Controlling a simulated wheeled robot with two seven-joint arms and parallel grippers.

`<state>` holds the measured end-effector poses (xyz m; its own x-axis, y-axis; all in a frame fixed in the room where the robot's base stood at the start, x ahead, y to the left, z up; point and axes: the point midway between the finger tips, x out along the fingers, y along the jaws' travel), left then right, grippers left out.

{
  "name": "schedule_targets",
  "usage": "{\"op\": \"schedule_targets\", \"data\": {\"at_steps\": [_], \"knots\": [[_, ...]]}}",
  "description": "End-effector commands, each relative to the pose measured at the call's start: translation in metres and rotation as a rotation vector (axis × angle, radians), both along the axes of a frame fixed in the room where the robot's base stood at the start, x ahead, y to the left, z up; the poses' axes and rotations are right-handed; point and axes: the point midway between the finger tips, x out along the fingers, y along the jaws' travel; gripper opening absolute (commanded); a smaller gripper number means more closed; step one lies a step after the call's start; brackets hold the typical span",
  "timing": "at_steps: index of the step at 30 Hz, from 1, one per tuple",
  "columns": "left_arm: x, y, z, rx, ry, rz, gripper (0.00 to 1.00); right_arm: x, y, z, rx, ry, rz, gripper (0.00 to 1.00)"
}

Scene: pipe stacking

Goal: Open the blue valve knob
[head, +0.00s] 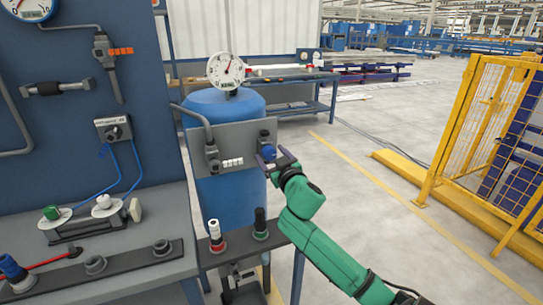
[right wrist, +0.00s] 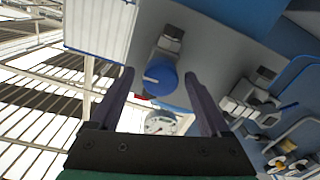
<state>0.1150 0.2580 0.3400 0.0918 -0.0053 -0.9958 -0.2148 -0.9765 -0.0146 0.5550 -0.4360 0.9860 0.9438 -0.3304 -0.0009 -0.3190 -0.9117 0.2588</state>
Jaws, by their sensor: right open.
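The blue valve knob (head: 268,152) sits on the grey panel (head: 232,140) in front of the blue tank, at the panel's right side. In the right wrist view the round knob (right wrist: 161,79) shows a white mark on its face and a grey valve body behind it. My right gripper (head: 269,161) is open in front of the knob. In the right wrist view its two dark fingers (right wrist: 159,74) stand on either side of the knob, with visible gaps. Whether the fingertips reach past the knob's face is unclear. My left gripper is not in view.
A pressure gauge (head: 226,70) tops the blue tank (head: 228,205). A grey valve with a white handle (head: 231,163) is left on the panel. Red-white (head: 216,236) and green-black (head: 260,224) fittings stand on the bench below. The floor to the right is open up to a yellow fence (head: 480,130).

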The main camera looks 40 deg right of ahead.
Motion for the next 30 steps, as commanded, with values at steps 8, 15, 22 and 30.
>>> {"op": "schedule_targets", "data": {"at_steps": [8, 15, 22, 30], "knots": [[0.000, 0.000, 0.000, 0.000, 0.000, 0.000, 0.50, 0.000, 0.000, 0.000, 0.000, 0.000, 0.001, 0.23], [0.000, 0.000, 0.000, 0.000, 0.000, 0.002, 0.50, -0.001, 0.001, 0.000, -0.004, 0.002, 0.001, 0.00], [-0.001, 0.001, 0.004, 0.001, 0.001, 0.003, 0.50, -0.001, 0.001, 0.001, -0.055, 0.019, 0.001, 0.00], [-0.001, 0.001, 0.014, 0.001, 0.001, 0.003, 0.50, 0.000, 0.001, 0.001, -0.218, 0.077, 0.001, 0.00]]}}
